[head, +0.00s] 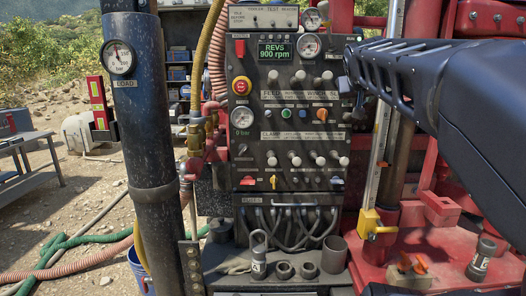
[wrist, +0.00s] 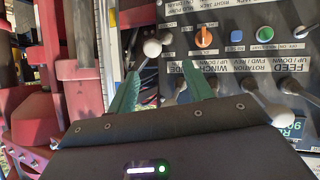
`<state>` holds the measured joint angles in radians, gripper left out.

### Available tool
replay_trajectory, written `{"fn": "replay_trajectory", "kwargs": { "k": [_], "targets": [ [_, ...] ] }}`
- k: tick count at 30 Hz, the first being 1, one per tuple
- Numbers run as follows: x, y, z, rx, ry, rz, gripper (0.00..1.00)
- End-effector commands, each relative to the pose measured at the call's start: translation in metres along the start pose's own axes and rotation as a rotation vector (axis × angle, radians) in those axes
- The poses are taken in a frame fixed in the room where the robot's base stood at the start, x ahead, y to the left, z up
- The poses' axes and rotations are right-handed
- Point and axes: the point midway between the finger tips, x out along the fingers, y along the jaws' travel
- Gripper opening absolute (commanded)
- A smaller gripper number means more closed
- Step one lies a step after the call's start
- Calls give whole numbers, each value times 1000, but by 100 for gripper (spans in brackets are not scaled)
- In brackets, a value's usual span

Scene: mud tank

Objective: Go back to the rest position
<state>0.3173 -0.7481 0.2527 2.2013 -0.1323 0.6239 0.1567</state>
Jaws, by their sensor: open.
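My arm enters the head view from the right, and its dark end stands before the upper right side of the control panel (head: 290,97). In the wrist view the panel (wrist: 235,14) appears upside down, with FEED, ROTATION and WINCH labels. My gripper (wrist: 161,68) shows two green fingers spread apart, with nothing held between them. A lever with a white ball knob (wrist: 152,47) shows close to the fingertips; I cannot tell whether a finger touches its stem. An orange knob (wrist: 203,37) lies on the panel nearby.
A black upright cylinder (head: 147,150) with a load gauge stands left of the panel. Red machinery and a yellow-based measuring rod (head: 371,222) stand on the right. A red bench top (head: 440,258) holds small parts. Hoses (head: 60,245) lie on the ground at left.

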Motion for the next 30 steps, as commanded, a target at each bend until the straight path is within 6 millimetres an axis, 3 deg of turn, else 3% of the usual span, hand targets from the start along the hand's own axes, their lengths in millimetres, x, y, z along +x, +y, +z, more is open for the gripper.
{"fn": "replay_trajectory", "kwargs": {
  "k": [1, 6, 9, 13, 18, 30],
  "targets": [
    [9, 1, 32, -2, -73, -28, 51],
    [30, 2, 133, -14, -315, -121, 51],
    [34, -1, 186, -27, -443, -178, 51],
    [34, -4, 236, -44, -566, -237, 51],
    [31, -6, 266, -56, -642, -273, 51],
    [31, -7, 268, -57, -648, -276, 51]
  ]
}}
